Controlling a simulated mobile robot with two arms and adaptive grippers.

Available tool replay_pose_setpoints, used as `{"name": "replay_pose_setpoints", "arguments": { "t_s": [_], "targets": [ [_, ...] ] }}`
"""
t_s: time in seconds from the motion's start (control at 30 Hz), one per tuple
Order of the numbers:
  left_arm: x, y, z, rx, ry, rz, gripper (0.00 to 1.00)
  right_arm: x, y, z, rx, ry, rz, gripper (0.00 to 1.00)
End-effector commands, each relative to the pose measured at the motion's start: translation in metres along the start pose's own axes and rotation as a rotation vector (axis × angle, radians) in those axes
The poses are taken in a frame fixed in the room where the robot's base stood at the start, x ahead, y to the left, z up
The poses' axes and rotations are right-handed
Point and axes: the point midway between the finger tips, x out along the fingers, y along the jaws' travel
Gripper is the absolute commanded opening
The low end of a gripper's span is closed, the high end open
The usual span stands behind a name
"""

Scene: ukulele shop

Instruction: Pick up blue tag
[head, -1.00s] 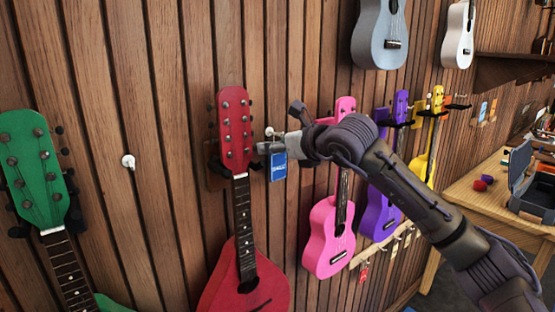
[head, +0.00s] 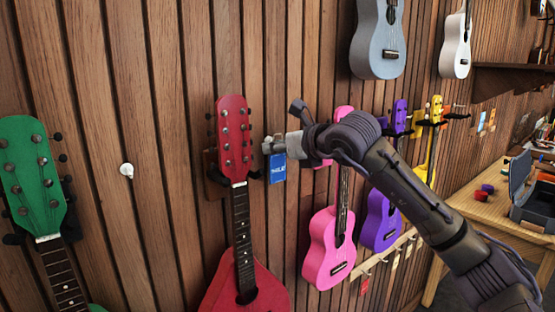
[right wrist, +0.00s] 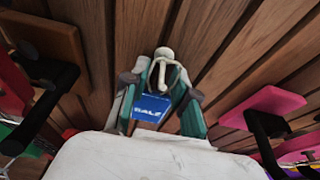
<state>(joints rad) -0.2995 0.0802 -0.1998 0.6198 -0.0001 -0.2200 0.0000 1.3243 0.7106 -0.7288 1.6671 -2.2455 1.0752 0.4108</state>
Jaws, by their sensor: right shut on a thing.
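The blue tag (head: 278,168) hangs by the slatted wood wall, between the red and pink instruments. It also shows in the right wrist view (right wrist: 151,106), with white lettering and a pale loop above it running up to a light wall knob (right wrist: 163,53). My right gripper (head: 272,147) reaches in from the right and is shut on the tag near its top. In the right wrist view its fingers (right wrist: 161,92) stand on either side of the tag. The loop still appears to be at the knob. My left gripper is not in view.
A red instrument (head: 243,262) hangs just left of the tag and a pink ukulele (head: 328,250) just right. A green one (head: 36,185) hangs far left. An empty white knob (head: 127,170) is on the wall. A wooden table (head: 490,208) stands at the right.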

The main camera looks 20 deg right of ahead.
Motion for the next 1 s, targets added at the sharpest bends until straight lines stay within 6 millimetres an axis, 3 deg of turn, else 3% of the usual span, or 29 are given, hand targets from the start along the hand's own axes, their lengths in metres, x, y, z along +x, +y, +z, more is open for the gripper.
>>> {"name": "replay_pose_setpoints", "arguments": {
  "t_s": [0.17,0.6,0.8,1.0],
  "targets": [
    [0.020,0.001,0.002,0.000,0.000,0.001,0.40,-0.032,-0.001,-0.017,-0.004,-0.001,-0.002,0.11],
    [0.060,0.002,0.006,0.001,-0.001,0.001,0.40,-0.138,-0.001,-0.049,-0.004,0.001,-0.004,0.11],
    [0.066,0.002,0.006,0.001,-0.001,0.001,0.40,-0.163,-0.001,-0.054,-0.002,0.002,-0.003,0.11],
    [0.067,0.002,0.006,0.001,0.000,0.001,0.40,-0.170,0.000,-0.055,-0.002,0.002,0.000,0.11]
  ]
}}
